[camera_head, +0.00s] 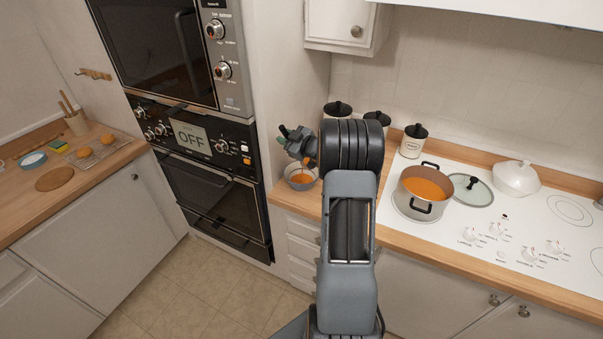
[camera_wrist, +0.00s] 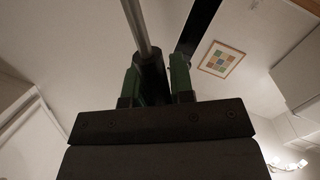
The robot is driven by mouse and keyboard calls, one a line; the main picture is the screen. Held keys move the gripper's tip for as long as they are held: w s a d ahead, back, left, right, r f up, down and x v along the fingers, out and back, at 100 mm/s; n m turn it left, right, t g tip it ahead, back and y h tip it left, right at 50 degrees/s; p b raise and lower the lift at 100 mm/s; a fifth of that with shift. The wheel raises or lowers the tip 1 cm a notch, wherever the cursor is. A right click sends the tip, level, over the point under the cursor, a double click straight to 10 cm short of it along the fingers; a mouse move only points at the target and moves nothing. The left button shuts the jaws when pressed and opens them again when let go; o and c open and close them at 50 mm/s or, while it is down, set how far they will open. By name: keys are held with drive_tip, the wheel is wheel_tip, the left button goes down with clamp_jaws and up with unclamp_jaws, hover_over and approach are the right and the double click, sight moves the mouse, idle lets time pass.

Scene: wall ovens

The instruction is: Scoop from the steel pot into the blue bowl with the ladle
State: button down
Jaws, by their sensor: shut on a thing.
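The steel pot (camera_head: 411,203) stands on the white cooktop, right of my arm, with orange soup (camera_head: 426,188) inside. The blue bowl (camera_head: 301,185), looking grey-blue, sits on the counter left of my arm, with orange contents. My gripper (camera_head: 286,134) is above the bowl, turned sideways. In the wrist view, its green fingers are shut on the dark grip of the ladle (camera_wrist: 137,25), whose metal shaft runs up out of the picture. The ladle's scoop cannot be made out clearly. A small orange patch shows just above the bowl, beneath my wrist; I cannot tell whether it is falling soup.
A glass lid (camera_head: 471,190) lies right of the pot, with a white lidded dish (camera_head: 515,178) behind it. Canisters (camera_head: 413,142) line the wall behind my arm. The oven tower (camera_head: 212,160) rises close left of the bowl. The floor in front is clear.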

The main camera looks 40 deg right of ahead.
drive_tip(key=a+f+n+g+h, duration=0.1)
drive_tip(key=a+f+n, duration=0.2)
drive_tip(key=a+f, duration=0.1)
drive_tip(key=shift+w+a, duration=0.15)
drive_tip(key=shift+a, duration=0.75)
idle(4.0)
drive_tip(key=shift+a+f+n+h, duration=0.4)
drive_tip(key=shift+a+f+n, duration=0.7)
drive_tip(key=shift+f, duration=0.25)
idle(1.3)
